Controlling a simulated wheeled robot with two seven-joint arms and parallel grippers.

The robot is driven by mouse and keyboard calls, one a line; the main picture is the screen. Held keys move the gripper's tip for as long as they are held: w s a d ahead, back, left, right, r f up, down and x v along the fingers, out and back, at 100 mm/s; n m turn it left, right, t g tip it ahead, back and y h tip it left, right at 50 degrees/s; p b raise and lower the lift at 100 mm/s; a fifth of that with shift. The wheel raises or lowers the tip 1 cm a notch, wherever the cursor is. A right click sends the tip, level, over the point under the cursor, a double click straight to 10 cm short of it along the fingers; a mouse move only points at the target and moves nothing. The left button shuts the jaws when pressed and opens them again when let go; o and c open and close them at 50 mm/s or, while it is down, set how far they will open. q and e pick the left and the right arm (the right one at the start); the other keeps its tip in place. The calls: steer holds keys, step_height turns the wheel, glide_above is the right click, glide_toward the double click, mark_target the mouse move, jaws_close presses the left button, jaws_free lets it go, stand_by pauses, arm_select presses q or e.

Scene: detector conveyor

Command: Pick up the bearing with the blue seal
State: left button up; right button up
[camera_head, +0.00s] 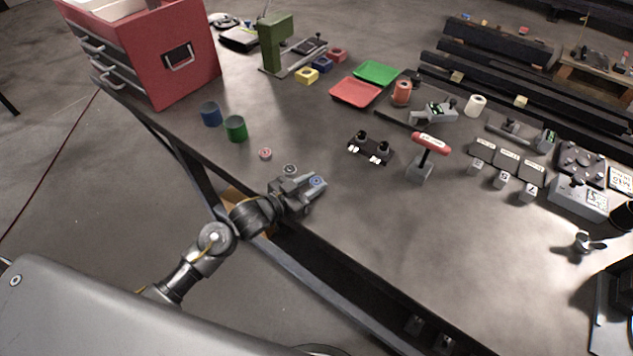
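The bearing with the blue seal (317,181) is a small ring near the front edge of the workbench, at the fingertips of my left gripper (314,184). The gripper's fingers lie around or right against the bearing. The view is too small to tell whether they clamp it or whether it is off the bench top. A bearing with a red seal (265,154) and one with a dark seal (290,169) lie on the bench to the left of the gripper. My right gripper is not in view.
A green cup (236,129) and a blue cup (210,114) stand behind the red-seal bearing, near the red drawer cabinet (180,80). A black stand (370,147) and a red-handled tool (430,143) stand to the right. The bench front right of the gripper is clear.

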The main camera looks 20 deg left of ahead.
arm_select(q)
steer(key=c, duration=0.3)
steer(key=shift+r, duration=0.1)
steer(key=shift+r+b, duration=0.4)
steer(key=shift+r, duration=0.25)
steer(key=a+r, duration=0.1)
steer(key=r, duration=0.1)
steer(key=s+a+r, duration=0.1)
steer(key=r, duration=0.1)
steer(key=s+a+r, duration=0.1)
steer(key=r, duration=0.1)
steer(key=shift+s+a+r+b, duration=0.15)
steer(key=shift+s+r+b, duration=0.1)
steer(key=shift+b, duration=0.15)
steer(key=s+a+r+b, duration=0.1)
steer(key=s+a+r, duration=0.4)
steer(key=s+a, duration=0.1)
steer(key=shift+s+a, duration=0.15)
steer(key=shift+a, duration=0.7)
steer(key=shift+a, duration=0.1)
